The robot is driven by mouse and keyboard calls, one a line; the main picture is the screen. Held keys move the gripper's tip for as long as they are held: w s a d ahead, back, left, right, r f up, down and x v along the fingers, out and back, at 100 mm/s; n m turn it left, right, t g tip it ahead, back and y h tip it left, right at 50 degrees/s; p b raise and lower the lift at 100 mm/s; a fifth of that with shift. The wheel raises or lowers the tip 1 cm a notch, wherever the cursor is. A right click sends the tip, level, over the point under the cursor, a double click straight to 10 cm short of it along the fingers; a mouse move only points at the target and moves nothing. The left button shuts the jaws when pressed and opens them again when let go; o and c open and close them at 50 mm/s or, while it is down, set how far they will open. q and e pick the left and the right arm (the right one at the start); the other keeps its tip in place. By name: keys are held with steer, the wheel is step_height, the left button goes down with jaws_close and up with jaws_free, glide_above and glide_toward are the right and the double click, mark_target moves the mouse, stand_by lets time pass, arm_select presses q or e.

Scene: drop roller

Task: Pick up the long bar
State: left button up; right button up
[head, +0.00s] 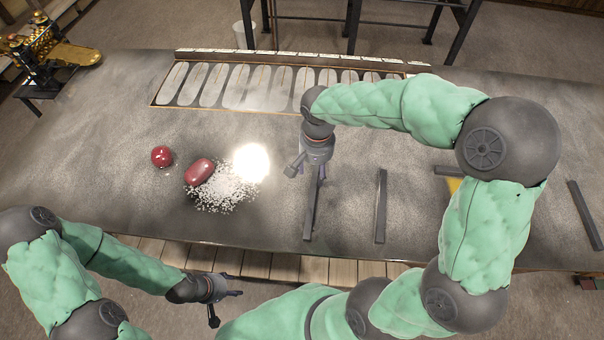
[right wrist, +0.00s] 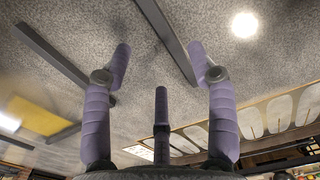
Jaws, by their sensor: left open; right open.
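Several dark grey bars lie on the speckled table. One bar (head: 310,212) lies just in front of and partly under my right gripper (head: 318,170). A second bar (head: 381,206) lies to its right, and another bar (head: 585,214) lies at the far right. I cannot tell for sure which is the long bar. In the right wrist view, my right gripper (right wrist: 160,58) is open and empty, with one bar (right wrist: 167,38) running between its fingertips, apparently apart from them. A second bar (right wrist: 50,54) lies to the left there. My left gripper (head: 222,297) is open and empty off the table's front edge.
A red ball (head: 161,156) and a red roller-like piece (head: 199,171) beside white granules (head: 224,190) lie on the left. A panel of oval slots (head: 235,85) runs along the back. A yellow patch (head: 453,184) shows partly behind my right arm.

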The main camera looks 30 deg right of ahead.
glide_above(315, 191)
step_height(315, 191, down, 4)
steer(key=shift+s+a+f+b, duration=0.1)
steer(key=shift+f+b, duration=0.05)
steer(key=shift+b, duration=0.3)
steer(key=shift+f, duration=0.55)
steer(key=shift+f+b, duration=0.65)
steer(key=shift+f, duration=1.9)
steer(key=shift+w+r, duration=0.1)
steer(key=shift+w, duration=0.1)
jaws_close()
